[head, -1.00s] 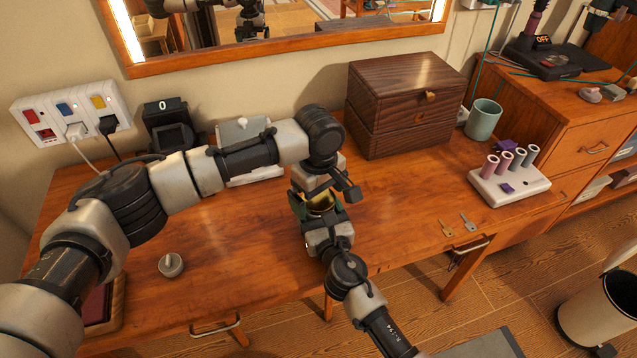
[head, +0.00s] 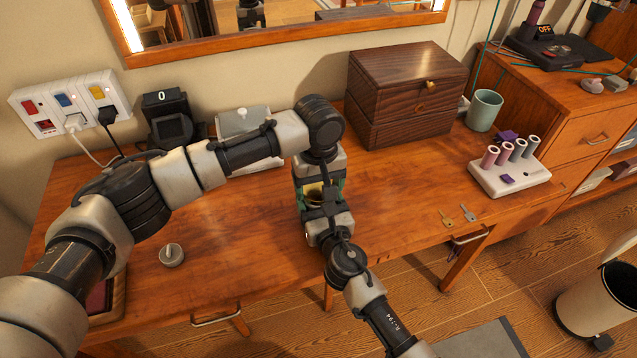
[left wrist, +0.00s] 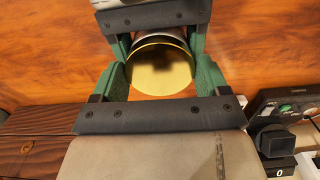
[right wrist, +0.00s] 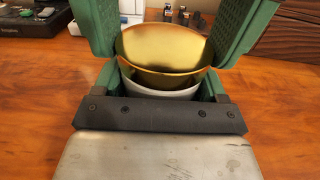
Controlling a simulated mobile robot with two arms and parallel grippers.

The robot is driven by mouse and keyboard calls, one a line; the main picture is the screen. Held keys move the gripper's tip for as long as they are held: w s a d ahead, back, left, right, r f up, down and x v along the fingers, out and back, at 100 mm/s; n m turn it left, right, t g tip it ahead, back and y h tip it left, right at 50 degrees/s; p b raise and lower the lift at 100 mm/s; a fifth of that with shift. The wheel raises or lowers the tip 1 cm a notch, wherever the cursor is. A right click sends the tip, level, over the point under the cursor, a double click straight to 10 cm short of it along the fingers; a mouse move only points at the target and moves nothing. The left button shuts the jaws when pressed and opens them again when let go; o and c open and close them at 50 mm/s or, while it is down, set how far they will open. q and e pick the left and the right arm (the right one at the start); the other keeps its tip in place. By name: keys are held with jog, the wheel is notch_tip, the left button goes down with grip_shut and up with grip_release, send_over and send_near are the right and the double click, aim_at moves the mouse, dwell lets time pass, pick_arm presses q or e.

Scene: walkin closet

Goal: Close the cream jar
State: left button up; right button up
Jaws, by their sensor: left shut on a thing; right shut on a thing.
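The cream jar is a white round pot (right wrist: 160,90) with a wide gold lid (right wrist: 163,52) over it, as seen in the right wrist view. My right gripper (right wrist: 163,88) is shut around the pot and holds it from the near side. My left gripper (left wrist: 160,78) is shut on the gold lid, a green finger on each side; the lid's gold face (left wrist: 160,68) fills the space between them. In the head view both grippers meet over the desk and mostly hide the jar; a bit of gold (head: 313,190) shows. I cannot tell whether the lid is fully seated.
A dark wooden box (head: 405,95) stands behind to the right. A small grey knobbed piece (head: 172,255) lies at the left. Two keys (head: 457,214) lie near the front edge, and a white holder with rollers (head: 508,175) stands at the right. The desk around the jar is clear.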

pick_arm(q)
jog(key=m, duration=0.4)
jog(key=shift+m, duration=0.3)
jog(key=m, duration=0.8)
jog(key=shift+m, duration=0.4)
jog(key=m, duration=0.5)
jog(key=o, duration=1)
jog(key=shift+r, duration=0.1)
